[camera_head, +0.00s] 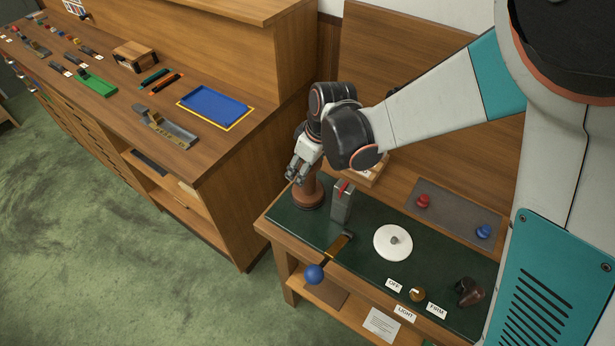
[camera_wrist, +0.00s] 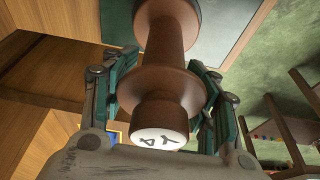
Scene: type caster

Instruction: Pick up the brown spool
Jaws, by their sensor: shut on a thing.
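The brown spool (camera_head: 312,194) stands upright at the far left corner of the green-topped bench (camera_head: 365,262). In the wrist view the spool (camera_wrist: 160,85) runs up the middle of the picture, with a wide flange and a white end cap with dark marks facing me. My gripper (camera_head: 304,172) is at the spool's upper part, coming from above. Its fingers (camera_wrist: 166,82) are closed on both sides of the spool. The gripper hides part of the spool's top in the head view. I cannot tell whether its base touches the bench.
A grey upright block (camera_head: 341,203) with a red mark stands just right of the spool. A blue-knobbed lever (camera_head: 314,274), a white disc (camera_head: 393,242) and a grey plate (camera_head: 452,213) with red and blue knobs share the bench. A wooden counter (camera_head: 225,140) stands left.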

